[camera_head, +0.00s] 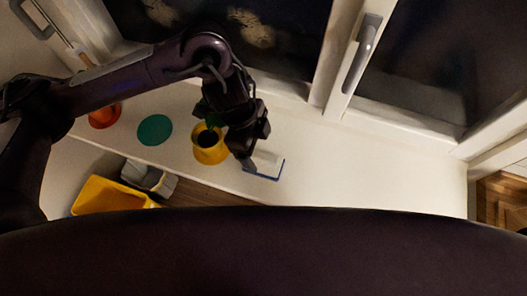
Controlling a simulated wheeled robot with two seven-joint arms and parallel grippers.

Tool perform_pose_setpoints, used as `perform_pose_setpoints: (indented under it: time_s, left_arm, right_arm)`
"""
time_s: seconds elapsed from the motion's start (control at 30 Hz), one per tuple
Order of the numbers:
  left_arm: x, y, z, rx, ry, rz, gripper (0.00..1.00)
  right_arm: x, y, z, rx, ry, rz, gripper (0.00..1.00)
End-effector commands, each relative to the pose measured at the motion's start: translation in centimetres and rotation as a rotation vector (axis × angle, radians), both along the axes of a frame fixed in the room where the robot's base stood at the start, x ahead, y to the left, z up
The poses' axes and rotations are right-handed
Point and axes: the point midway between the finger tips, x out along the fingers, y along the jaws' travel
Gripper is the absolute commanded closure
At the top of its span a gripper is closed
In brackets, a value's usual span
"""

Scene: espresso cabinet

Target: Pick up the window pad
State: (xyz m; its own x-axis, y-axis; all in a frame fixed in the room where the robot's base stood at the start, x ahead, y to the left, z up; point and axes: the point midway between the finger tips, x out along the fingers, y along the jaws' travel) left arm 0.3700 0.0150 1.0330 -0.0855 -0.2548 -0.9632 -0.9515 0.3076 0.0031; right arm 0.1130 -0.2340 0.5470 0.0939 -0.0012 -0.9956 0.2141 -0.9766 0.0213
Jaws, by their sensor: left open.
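The window pad (269,165) is a small white block with a blue edge, lying on the white window sill just right of a yellow pot. My left gripper (246,166) is open and empty, pointing down at the pad's left end. Its fingers overlap that end in the picture; I cannot tell whether they touch it. The gripper hides part of the pad's left side. My right gripper is not in view.
The yellow pot (211,154) stands close left of the pad, partly behind my gripper. A green disc (154,130) and an orange pot (104,116) are farther left. A yellow bin (107,196) is below. The sill (380,165) is clear to the right, under the window handle (361,54).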

Motion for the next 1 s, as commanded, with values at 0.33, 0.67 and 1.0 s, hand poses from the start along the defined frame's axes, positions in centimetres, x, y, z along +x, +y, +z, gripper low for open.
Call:
perform_pose_setpoints:
  time_s: [0.33, 0.67, 1.0]
  left_arm:
    - [-0.4, -0.8, -3.1, 0.001, 0.005, 0.001, 0.15]
    - [-0.7, -1.7, -7.0, 0.000, 0.003, -0.001, 0.15]
    - [-0.7, -1.8, -7.4, 0.001, -0.001, -0.002, 0.22]
  right_arm:
    - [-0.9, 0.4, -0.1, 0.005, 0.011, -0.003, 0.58]
    - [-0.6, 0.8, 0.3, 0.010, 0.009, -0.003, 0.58]
    - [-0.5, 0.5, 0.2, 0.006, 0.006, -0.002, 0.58]
